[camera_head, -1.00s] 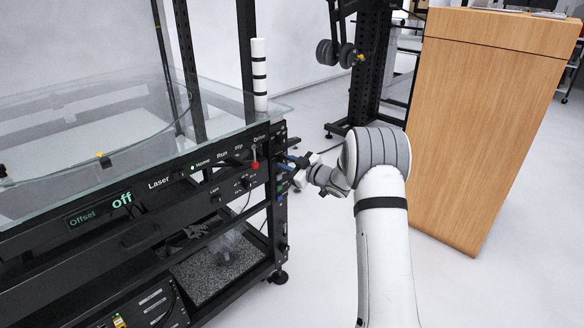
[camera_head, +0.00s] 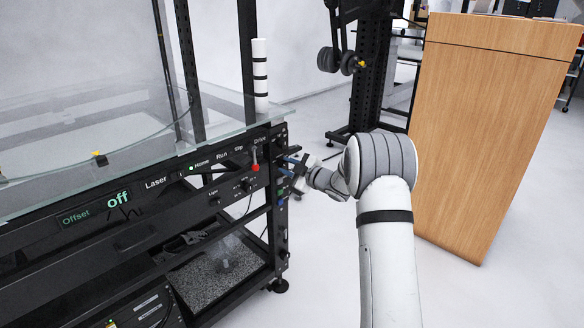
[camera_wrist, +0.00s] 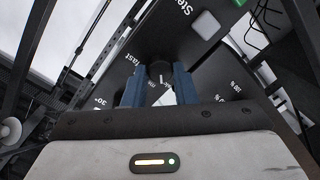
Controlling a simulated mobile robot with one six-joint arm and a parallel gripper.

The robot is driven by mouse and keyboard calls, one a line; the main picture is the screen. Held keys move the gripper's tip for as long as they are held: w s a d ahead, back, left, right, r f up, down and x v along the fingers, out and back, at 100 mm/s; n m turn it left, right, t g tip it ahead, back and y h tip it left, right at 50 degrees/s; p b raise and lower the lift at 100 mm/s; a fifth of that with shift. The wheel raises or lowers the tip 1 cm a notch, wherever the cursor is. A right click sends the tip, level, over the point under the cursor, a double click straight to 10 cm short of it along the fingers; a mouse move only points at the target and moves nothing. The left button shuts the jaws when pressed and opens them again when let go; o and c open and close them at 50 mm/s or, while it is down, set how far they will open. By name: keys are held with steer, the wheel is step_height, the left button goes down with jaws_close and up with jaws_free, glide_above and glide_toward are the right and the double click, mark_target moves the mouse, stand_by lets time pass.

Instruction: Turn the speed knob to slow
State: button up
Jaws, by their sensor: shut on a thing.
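The speed knob (camera_wrist: 159,72) is small, round and black and sits on a black panel in the wrist view. The word "fast" shows to its left; other lettering near it is partly hidden. My gripper (camera_wrist: 159,88) has its two blue fingers on either side of the knob, shut on it. The fingers hide part of the knob's sides and the scale. In the head view my gripper (camera_head: 289,165) reaches the right end face of the black rack (camera_head: 150,185). The knob itself is hidden there.
The rack's front panel carries a red-tipped lever (camera_head: 255,166) near its right corner. A glass top (camera_head: 215,128) overhangs the rack, with a white black-banded cylinder (camera_head: 260,75) on it. A wooden cabinet (camera_head: 480,140) stands right of my arm. Open floor lies between.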

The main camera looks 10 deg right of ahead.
steer(key=shift+d+f, duration=0.1)
steer(key=shift+d, duration=0.05)
steer(key=o, duration=0.8)
steer(key=shift+w+f, duration=0.1)
steer(key=shift+w, duration=0.05)
steer(key=shift+c, duration=0.2)
steer(key=shift+o, duration=1.1)
steer(key=p+v, duration=0.2)
steer(key=v, duration=0.5)
steer(key=shift+s+d, duration=0.15)
steer(key=shift+s, duration=0.25)
